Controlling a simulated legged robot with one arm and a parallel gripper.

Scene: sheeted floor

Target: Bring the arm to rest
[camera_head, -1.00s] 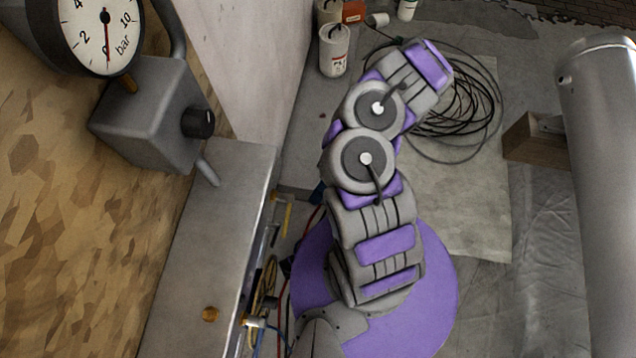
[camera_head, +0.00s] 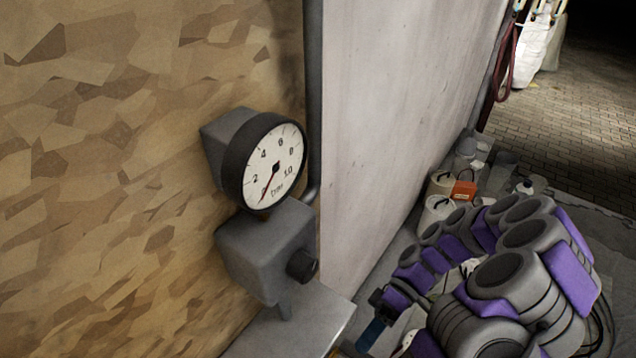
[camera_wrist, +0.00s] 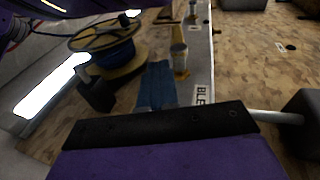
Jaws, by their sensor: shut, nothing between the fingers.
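My purple and grey arm is folded at the lower right of the head view, its upper links bent back to the left. My gripper (camera_head: 371,334) points down near the end of the grey metal ledge, low in the picture. In the wrist view, the blue fingers of my gripper (camera_wrist: 156,86) lie together in front of the black palm, with nothing between them. Part of my arm hides the floor behind it.
A round pressure gauge (camera_head: 272,168) and grey valve box (camera_head: 265,250) stand out from the chipboard wall. White cans (camera_head: 438,212) and an orange box (camera_head: 463,191) sit beyond the arm. The wrist view shows a cable reel (camera_wrist: 104,32) and a small bottle (camera_wrist: 179,52).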

